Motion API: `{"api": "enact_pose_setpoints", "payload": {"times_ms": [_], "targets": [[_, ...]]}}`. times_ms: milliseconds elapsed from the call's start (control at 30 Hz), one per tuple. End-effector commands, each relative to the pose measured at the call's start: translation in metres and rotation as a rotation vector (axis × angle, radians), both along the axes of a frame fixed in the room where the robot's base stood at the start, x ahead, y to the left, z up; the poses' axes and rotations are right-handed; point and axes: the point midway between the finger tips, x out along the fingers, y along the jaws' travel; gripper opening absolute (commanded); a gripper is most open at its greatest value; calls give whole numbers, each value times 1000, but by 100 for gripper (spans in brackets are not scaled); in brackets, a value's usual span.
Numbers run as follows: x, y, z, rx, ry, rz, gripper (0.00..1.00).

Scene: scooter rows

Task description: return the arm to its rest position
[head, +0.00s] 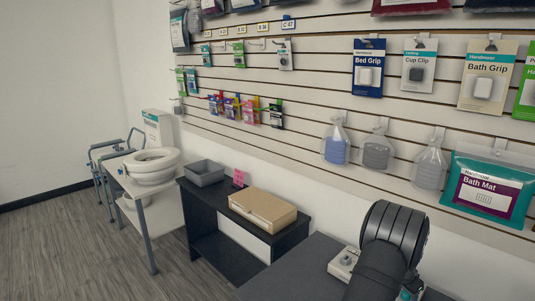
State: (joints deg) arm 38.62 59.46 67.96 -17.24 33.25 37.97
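My gripper is not in this head view, so its position and whether it holds anything are not shown. No part that I can surely call my arm shows either.
A black ridged object (396,236) rises at the lower right beside a small pale box (343,264). A dark shelf unit (214,215) carries a grey bin (204,173) and a tan box (262,209). A white table (143,187) bears a toilet seat (153,161). Packaged goods hang on the slatted wall (300,100).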

Motion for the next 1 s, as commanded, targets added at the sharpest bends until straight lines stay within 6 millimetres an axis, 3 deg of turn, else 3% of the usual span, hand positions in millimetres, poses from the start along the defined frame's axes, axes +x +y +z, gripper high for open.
{"api": "enact_pose_setpoints", "payload": {"times_ms": [267, 600, 1000], "targets": [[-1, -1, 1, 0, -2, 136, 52], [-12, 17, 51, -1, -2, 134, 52], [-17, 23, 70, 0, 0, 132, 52]]}}
